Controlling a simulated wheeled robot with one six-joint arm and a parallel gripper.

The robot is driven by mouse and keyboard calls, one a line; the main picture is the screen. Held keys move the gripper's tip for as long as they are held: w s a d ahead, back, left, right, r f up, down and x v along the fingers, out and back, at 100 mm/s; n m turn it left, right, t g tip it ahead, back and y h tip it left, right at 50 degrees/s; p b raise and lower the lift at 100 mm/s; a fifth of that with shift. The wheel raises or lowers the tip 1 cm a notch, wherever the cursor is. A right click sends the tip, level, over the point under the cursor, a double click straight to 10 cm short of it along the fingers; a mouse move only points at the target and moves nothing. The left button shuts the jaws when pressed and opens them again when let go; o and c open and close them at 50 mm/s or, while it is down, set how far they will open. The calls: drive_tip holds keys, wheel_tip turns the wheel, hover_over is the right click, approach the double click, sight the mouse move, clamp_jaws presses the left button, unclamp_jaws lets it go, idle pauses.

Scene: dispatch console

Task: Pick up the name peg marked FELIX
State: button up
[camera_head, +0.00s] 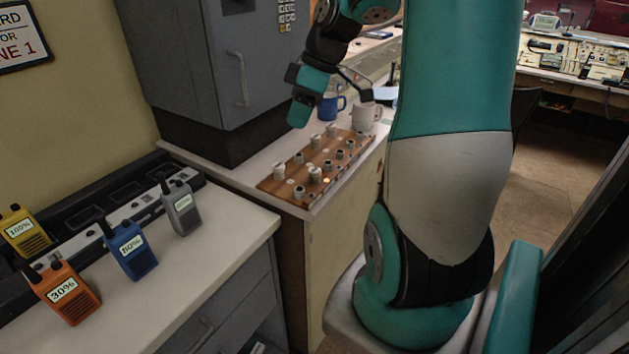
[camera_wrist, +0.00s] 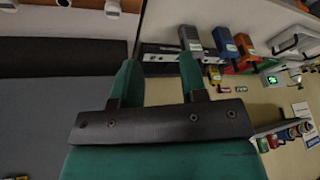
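A brown wooden board (camera_head: 272,184) on the counter holds several pale pegs in rows, such as one peg (camera_head: 279,171) at its near left end. No name is legible on any peg, so I cannot tell which is FELIX. My gripper (camera_head: 302,108) is above the far left side of the board, clear of the pegs. In the wrist view my gripper (camera_wrist: 159,72) has its two teal fingers apart with nothing between them. A few pale round things, possibly pegs, are cut off at the top left of that view.
Blue (camera_head: 331,107) and white (camera_head: 364,116) mugs stand just behind the board. A grey cabinet (camera_head: 225,80) rises at its left. Orange (camera_head: 66,289), blue (camera_head: 127,248) and grey (camera_head: 181,207) radios stand on the nearer counter, with a yellow one (camera_head: 23,230) behind.

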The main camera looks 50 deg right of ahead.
drive_tip(key=s+d+f, duration=0.3)
drive_tip(key=s+d, duration=0.1)
drive_tip(key=d, duration=0.6)
approach(316, 169)
drive_tip(key=shift+t+h, duration=0.3)
drive_tip(key=shift+h, duration=0.1)
drive_tip(key=x, duration=0.3)
drive_tip(key=s+x, duration=0.1)
drive_tip(key=x, duration=0.1)
drive_tip(key=shift+a+f+p, duration=0.1)
drive_tip(key=shift+a+p, duration=0.25)
drive_tip(key=shift+p, duration=0.05)
drive_tip(key=shift+w+p+x, duration=0.1)
drive_tip(key=shift+p+x, duration=0.3)
drive_tip(key=shift+x, duration=0.95)
drive_tip(key=shift+w+p+x, duration=0.15)
drive_tip(key=shift+p+x, duration=0.25)
drive_tip(key=shift+x, duration=0.95)
drive_tip(key=c, duration=0.6)
